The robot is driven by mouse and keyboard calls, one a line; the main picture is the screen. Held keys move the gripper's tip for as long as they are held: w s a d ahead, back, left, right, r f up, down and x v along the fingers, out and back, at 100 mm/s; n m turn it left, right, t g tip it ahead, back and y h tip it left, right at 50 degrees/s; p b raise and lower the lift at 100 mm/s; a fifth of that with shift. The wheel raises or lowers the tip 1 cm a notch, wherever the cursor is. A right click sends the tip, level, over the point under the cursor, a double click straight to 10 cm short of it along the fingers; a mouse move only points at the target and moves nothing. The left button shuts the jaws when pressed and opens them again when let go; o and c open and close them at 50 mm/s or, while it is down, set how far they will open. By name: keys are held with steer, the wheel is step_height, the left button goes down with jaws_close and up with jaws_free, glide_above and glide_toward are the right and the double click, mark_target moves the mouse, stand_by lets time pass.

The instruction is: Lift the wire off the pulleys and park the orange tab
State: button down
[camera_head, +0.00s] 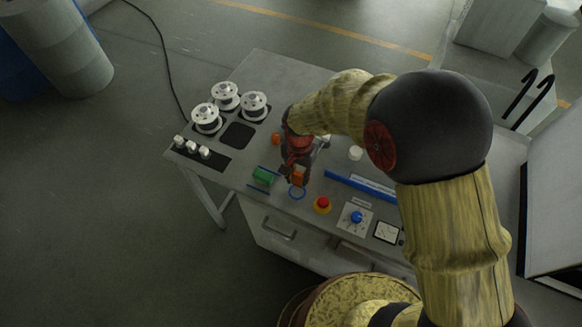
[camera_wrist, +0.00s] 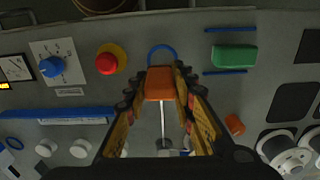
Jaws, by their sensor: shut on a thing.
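My gripper (camera_head: 297,178) is shut on an orange tab (camera_wrist: 160,82), which sits between its fingertips. In the wrist view it is just beside a blue ring (camera_wrist: 162,53) marked on the panel; the tab's height above the panel is hard to tell. A thin pale line (camera_wrist: 163,122), perhaps the wire, runs from the tab back between my fingers. White round knobs (camera_wrist: 80,148), perhaps the pulleys, stand on the panel, one also showing in the head view (camera_head: 355,153). Whether the wire touches any of them cannot be seen. My arm hides part of the panel.
A green block (camera_head: 262,175) lies between two blue strips. A red button (camera_head: 323,203), blue dial (camera_head: 356,216) and long blue bar (camera_head: 352,184) are close by. A second orange piece (camera_wrist: 235,124) and several white spools (camera_head: 207,119) stand on the other side.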

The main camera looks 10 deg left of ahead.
mark_target(297, 185)
steer(key=shift+w+a, duration=0.15)
steer(key=shift+w, duration=0.1)
steer(key=shift+f+b, duration=0.3)
steer(key=shift+f, duration=0.1)
steer(key=shift+f+b, duration=1.3)
steer(key=shift+f, duration=0.8)
steer(key=shift+f, duration=0.25)
steer(key=shift+f+b, duration=0.35)
steer(key=shift+f, duration=0.15)
steer(key=c, duration=1.5)
jaws_free()
steer(key=shift+o, duration=0.4)
